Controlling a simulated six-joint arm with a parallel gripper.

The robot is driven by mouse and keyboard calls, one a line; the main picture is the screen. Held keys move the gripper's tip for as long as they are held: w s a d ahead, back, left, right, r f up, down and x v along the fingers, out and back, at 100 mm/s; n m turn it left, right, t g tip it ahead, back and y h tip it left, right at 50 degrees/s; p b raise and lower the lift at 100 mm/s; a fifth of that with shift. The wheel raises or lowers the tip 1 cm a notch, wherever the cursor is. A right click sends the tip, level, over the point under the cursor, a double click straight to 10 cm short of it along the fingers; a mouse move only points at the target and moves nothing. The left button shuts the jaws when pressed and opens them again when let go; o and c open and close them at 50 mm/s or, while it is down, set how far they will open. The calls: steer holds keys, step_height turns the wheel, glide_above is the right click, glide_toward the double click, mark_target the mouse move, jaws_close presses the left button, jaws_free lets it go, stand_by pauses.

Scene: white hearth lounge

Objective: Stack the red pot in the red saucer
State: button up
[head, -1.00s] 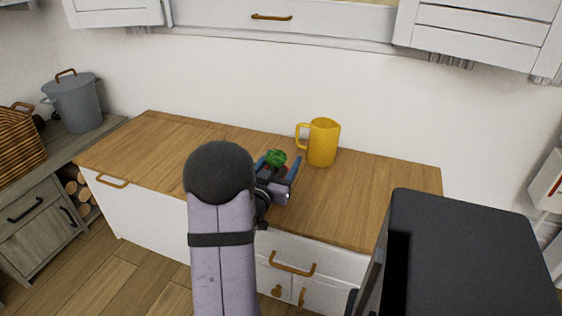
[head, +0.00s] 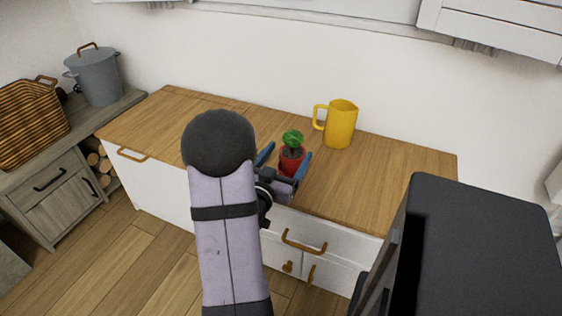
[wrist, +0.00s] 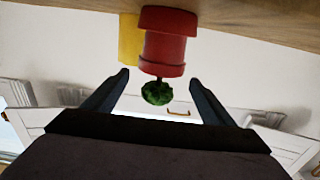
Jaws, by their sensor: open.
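The red pot (head: 291,162) with a small green plant stands upright on the wooden counter in the head view. In the wrist view, which is upside down, the red pot (wrist: 164,52) has a wider red band at its base. This band looks like the red saucer (wrist: 169,19) under it; I cannot tell whether the pot is fully seated. My gripper (head: 285,158) is open, one blue finger to each side of the pot in the head view. In the wrist view my gripper (wrist: 159,78) has its fingertips apart from the pot, with the pot beyond them.
A yellow pitcher (head: 341,124) stands on the counter (head: 395,180) behind and right of the pot. A black box-shaped appliance (head: 490,240) is at front right. The counter's left part is clear. A grey pot (head: 95,78) and a basket (head: 28,122) are at far left.

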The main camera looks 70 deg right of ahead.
steer(key=shift+a+r+p, duration=0.2)
steer(key=shift+a+p, duration=0.25)
steer(key=shift+a, duration=0.5)
steer(key=a+p, duration=0.1)
steer(key=p, duration=0.1)
steer(key=a+p, duration=0.1)
steer(key=shift+a+f+p, duration=0.2)
steer(key=shift+a+p, duration=0.05)
steer(key=shift+p, duration=0.1)
